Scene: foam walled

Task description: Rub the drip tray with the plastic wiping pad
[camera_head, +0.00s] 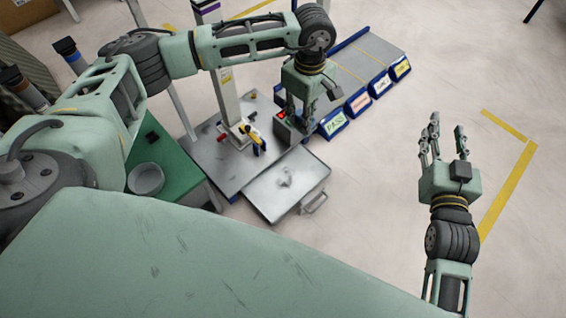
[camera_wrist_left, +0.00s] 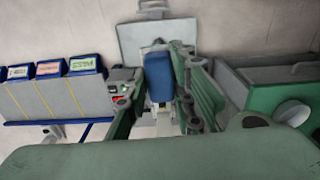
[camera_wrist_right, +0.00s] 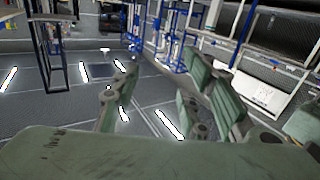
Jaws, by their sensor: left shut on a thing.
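The drip tray (camera_head: 262,193) is a flat grey metal pan with scuffs and a front handle. It sits at the front edge of the metal-topped station; in the left wrist view it shows ahead of the fingers (camera_wrist_left: 130,38). My left gripper (camera_head: 292,120) points down behind the tray, apart from it in the picture. It is shut on the wiping pad, a blue block (camera_wrist_left: 158,72) between the fingers in the left wrist view. The pad is hidden in the head view. My right gripper (camera_head: 442,140) is open and empty over the floor at the right.
A yellow and black tool (camera_head: 256,138) and a small box with a red button (camera_head: 282,117) are on the station (camera_head: 215,163). Labelled sorting lanes (camera_head: 365,60) are behind at right. A grey bowl (camera_head: 146,179) sits on a green surface at left. Floor right of the tray is clear.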

